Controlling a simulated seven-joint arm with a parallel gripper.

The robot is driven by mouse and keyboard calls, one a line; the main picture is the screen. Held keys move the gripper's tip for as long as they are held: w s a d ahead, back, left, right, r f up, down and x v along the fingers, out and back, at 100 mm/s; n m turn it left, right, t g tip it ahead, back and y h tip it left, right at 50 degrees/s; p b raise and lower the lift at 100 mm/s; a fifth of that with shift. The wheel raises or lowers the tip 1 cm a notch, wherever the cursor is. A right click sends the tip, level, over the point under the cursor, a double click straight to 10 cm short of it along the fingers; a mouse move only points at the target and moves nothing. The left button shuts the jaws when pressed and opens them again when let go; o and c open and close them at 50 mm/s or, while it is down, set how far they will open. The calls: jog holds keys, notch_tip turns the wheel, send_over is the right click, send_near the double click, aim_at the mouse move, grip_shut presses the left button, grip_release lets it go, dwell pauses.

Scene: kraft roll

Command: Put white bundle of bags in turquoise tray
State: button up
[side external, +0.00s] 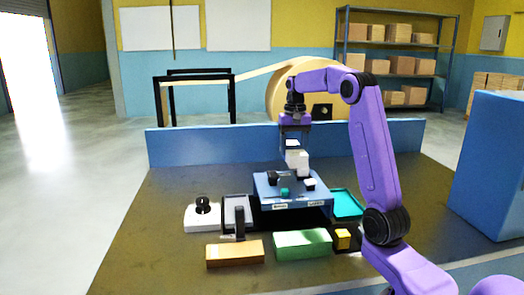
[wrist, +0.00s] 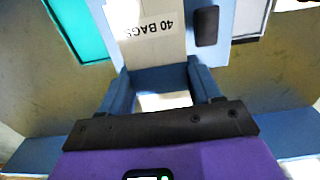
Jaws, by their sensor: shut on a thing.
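The white bundle of bags (side external: 298,161) is upright above the blue stand in the side view. Its face, lettered "40 BAGS", shows upside down in the wrist view (wrist: 155,45). My gripper (side external: 294,148) points down and is shut on the bundle's upper part. In the wrist view its blue fingers (wrist: 160,82) stand on either side of a white part. I cannot tell whether the bundle's bottom touches the stand. The turquoise tray (side external: 346,205) lies on the table right of the stand, apart from the bundle; it also shows at the wrist view's upper left (wrist: 75,25).
The blue stand (side external: 262,190) carries small dark, turquoise and white items. In front lie an orange block (side external: 235,254), a green block (side external: 302,243) and a yellow item (side external: 342,239). A dark-framed panel (side external: 236,214) stands left. A blue wall (side external: 210,145) runs behind.

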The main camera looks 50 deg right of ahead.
jog(key=s+d, duration=0.5)
jog(key=s, duration=0.3)
jog(key=s+d, duration=0.5)
jog(key=s, duration=0.2)
jog(key=shift+a+f, duration=0.2)
jog(key=shift+f, duration=7.35)
jog(key=shift+f, duration=0.8)
jog(key=o, duration=1.2)
notch_tip(320, 180, up, 17)
jog(key=shift+a+r, duration=0.1)
jog(key=shift+r, duration=0.1)
